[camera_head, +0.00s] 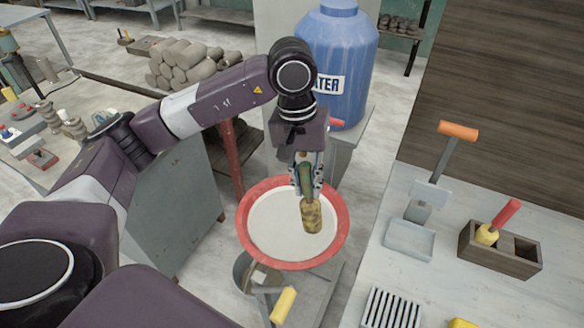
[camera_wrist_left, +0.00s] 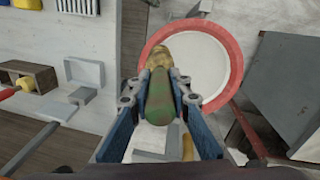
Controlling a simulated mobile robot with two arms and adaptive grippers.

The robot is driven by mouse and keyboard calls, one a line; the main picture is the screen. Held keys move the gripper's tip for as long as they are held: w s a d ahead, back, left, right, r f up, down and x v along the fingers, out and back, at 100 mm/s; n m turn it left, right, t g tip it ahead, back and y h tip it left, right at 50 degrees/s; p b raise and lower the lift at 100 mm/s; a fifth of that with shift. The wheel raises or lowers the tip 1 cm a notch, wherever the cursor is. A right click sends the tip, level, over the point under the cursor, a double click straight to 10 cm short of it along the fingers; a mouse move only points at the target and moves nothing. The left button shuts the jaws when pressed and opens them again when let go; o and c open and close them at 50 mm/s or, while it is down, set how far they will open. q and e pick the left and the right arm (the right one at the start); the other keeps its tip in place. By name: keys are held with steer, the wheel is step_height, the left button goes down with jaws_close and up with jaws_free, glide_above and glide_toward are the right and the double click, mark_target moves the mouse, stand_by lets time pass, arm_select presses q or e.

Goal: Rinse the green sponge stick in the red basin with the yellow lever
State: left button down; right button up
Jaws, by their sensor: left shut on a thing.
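The green sponge stick (camera_head: 306,176) has a green handle and a brownish-yellow sponge head (camera_head: 312,215). My left gripper (camera_head: 307,186) is shut on its green handle, which also shows between the fingers in the left wrist view (camera_wrist_left: 160,98). The sponge end points down over the red basin (camera_head: 243,235), which has a red rim and a pale inside; I cannot tell whether the sponge touches what is in it. The yellow lever (camera_head: 283,304) sticks out at the near side of the basin, apart from my gripper. My right gripper is not in view.
A blue water barrel (camera_head: 338,45) stands behind the basin. On the right counter are an orange-handled tool (camera_head: 458,131), a small pale tray (camera_head: 409,240), a dark wooden box (camera_head: 500,255) with a red-handled yellow sponge stick (camera_head: 487,234), and a slotted rack (camera_head: 391,310).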

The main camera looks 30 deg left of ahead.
arm_select(q)
steer(key=w+a+f+n+t+h+p, duration=0.1)
steer(key=w+a+f+n, duration=0.1)
steer(key=a+f, duration=0.15)
steer(key=w+a+f+n+t+p, duration=0.1)
steer(key=w+a+f+n, duration=0.15)
steer(key=a, duration=0.25)
step_height(320, 180, down, 10)
steer(key=b, duration=0.8)
steer(key=shift+d+f+b, duration=0.2)
steer(key=shift+f+b, duration=0.05)
steer(key=shift+b, duration=0.15)
steer(key=shift+s, duration=0.1)
steer(key=shift+d, duration=0.1)
